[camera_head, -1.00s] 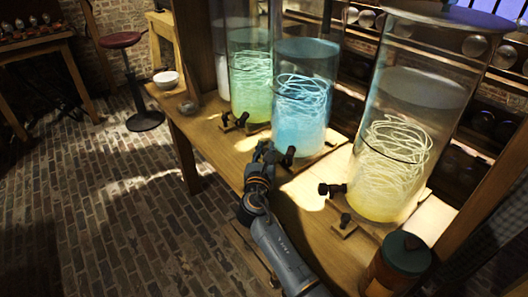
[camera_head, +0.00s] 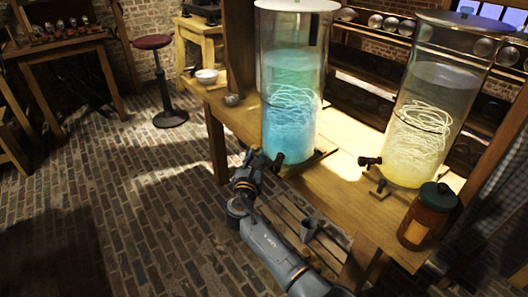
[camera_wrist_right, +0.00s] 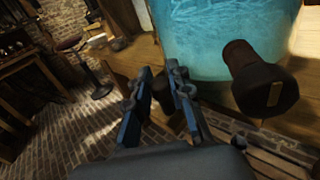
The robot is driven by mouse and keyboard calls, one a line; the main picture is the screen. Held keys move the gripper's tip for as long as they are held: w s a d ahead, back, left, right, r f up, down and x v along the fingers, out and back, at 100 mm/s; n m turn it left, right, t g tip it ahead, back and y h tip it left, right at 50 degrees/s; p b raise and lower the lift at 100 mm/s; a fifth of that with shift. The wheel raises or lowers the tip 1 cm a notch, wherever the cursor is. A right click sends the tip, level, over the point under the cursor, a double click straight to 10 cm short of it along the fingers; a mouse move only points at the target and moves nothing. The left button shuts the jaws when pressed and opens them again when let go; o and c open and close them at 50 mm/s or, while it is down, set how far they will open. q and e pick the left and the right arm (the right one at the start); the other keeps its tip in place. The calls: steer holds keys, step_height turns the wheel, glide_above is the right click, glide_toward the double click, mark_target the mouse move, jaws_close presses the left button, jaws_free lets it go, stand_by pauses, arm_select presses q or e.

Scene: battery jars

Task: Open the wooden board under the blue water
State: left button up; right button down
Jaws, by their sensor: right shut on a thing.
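The tall glass jar of blue water (camera_head: 288,120) stands on the wooden table, with a dark tap (camera_head: 279,160) low on its front. My right gripper (camera_head: 251,160) is at the table's front edge, just left of that tap. In the right wrist view the fingers (camera_wrist_right: 161,76) are shut on a small dark piece (camera_wrist_right: 165,94), which looks like the board's knob. The wooden board under the blue water is mostly hidden, so I cannot tell how far it is open. The tap (camera_wrist_right: 262,80) is right of the fingers and apart from them. My left gripper is not in view.
A yellow-water jar (camera_head: 418,125) stands to the right, with its own tap and a small knobbed board (camera_head: 380,190). A brown jar with a green lid (camera_head: 427,215) is at the near corner. A white bowl (camera_head: 207,76) sits at the far end. Brick floor is free at left.

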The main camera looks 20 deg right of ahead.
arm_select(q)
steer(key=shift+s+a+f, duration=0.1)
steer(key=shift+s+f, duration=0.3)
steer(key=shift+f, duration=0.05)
arm_select(e)
steer(key=shift+s+a+f, duration=0.1)
steer(key=shift+s+a, duration=0.15)
steer(key=shift+a, duration=0.45)
steer(key=shift+s+a, duration=0.25)
steer(key=shift+a, duration=0.4)
steer(key=c, duration=1.2)
jaws_free()
steer(key=v, duration=1.2)
